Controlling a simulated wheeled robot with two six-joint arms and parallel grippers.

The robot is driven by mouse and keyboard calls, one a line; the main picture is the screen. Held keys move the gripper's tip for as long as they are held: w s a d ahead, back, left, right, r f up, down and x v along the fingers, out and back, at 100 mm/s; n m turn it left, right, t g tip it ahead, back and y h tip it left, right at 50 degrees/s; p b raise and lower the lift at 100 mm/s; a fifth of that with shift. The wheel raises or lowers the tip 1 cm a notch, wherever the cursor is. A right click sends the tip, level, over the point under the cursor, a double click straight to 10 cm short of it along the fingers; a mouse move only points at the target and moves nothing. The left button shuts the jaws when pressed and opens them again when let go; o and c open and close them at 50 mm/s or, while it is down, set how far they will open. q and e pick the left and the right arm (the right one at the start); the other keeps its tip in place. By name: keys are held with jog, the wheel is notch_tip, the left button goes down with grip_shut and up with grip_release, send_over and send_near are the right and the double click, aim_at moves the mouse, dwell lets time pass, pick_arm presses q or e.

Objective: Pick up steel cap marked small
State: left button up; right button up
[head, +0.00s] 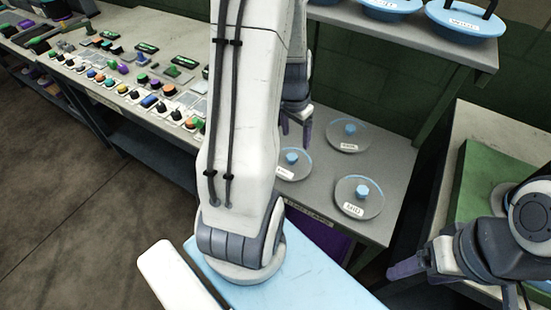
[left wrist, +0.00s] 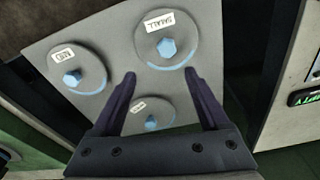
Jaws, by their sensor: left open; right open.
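The steel cap marked SMALL (left wrist: 152,40) is a round grey disc with a blue knob, at the top of the left wrist view, lying on a grey shelf. In the head view it appears to be the left cap (head: 303,164), partly hidden by my left arm. A cap marked MID (left wrist: 90,72) lies to its left in the wrist view, and a third cap (left wrist: 165,114), its label too small to read, lies below. My left gripper (head: 296,138) is open and empty above the caps, its fingertips (left wrist: 160,73) just below the SMALL knob. My right gripper (head: 415,268) appears open and empty at the right.
The grey shelf (head: 397,160) carries the caps. Blue lidded items (head: 466,20) stand on a shelf above. A long bench (head: 110,85) with many coloured small parts runs along the left. A green surface (head: 470,180) stands at the right, near my right arm.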

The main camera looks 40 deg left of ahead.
pick_arm(q)
send_over(292, 157)
jog(key=f, duration=0.6)
jog(key=shift+s, duration=0.35)
jog(key=f, duration=0.1)
jog(key=f+b, duration=0.1)
jog(key=f, duration=0.2)
jog(key=shift+w+a+f+b, duration=0.15)
jog(key=shift+w+f+b, duration=0.1)
jog(key=shift+f+b, duration=0.1)
jog(key=shift+r, duration=0.1)
grip_shut()
dwell(0.4)
